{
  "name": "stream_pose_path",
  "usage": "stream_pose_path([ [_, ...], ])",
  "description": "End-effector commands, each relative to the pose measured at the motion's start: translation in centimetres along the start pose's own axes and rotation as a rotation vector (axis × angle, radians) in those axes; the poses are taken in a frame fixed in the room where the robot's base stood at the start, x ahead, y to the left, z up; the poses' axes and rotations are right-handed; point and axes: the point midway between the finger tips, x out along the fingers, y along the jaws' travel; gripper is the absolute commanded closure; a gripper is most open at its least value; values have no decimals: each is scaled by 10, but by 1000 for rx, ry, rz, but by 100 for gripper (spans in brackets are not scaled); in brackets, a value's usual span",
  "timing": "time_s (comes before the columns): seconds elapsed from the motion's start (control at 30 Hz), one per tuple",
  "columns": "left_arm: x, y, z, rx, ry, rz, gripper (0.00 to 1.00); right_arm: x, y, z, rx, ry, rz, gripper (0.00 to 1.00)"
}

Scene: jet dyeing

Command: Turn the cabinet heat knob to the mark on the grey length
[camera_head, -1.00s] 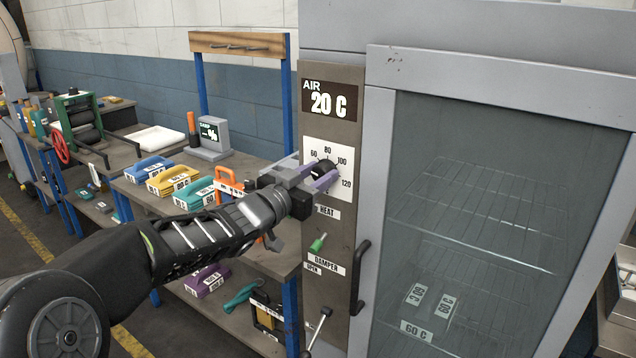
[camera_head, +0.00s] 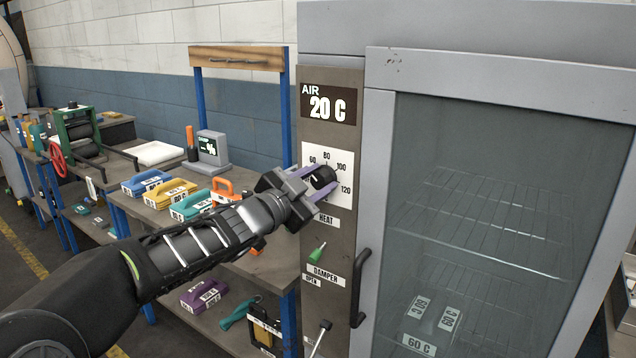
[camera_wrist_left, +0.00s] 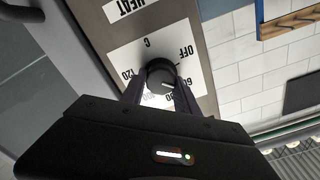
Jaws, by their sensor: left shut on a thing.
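The black heat knob (camera_head: 322,179) sits on a white dial plate (camera_head: 342,162) marked 60, 80, 100 and 120 on the cabinet's control strip. My left gripper (camera_head: 314,190) is shut on the knob, a finger on each side. In the left wrist view the knob (camera_wrist_left: 160,76) shows between the fingers (camera_wrist_left: 158,94). A white pointer line on it faces the 60 and 80 side; its exact reading is unclear. My right gripper is not in view.
The air display (camera_head: 331,105) reads 20 C. A bench on the left holds blue, yellow, teal and orange blocks (camera_head: 225,187) close behind my forearm.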

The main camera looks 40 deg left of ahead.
Motion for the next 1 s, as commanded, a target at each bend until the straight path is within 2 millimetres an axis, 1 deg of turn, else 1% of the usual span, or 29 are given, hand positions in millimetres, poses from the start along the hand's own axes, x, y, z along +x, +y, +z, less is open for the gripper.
stream_pose_path([
  [0.17,0,0,0,-1,-1,1,100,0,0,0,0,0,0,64],
  [0.2,0,0,0,-1,-1,1,62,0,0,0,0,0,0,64],
  [0.47,0,0,0,-2,-1,0,41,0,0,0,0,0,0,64],
  [0.77,-2,0,0,-2,0,0,41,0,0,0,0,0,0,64],
  [0.87,-9,-1,0,-2,0,-1,41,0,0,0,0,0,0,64],
  [1.0,-28,-1,-1,-2,1,-2,41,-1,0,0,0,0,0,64],
])
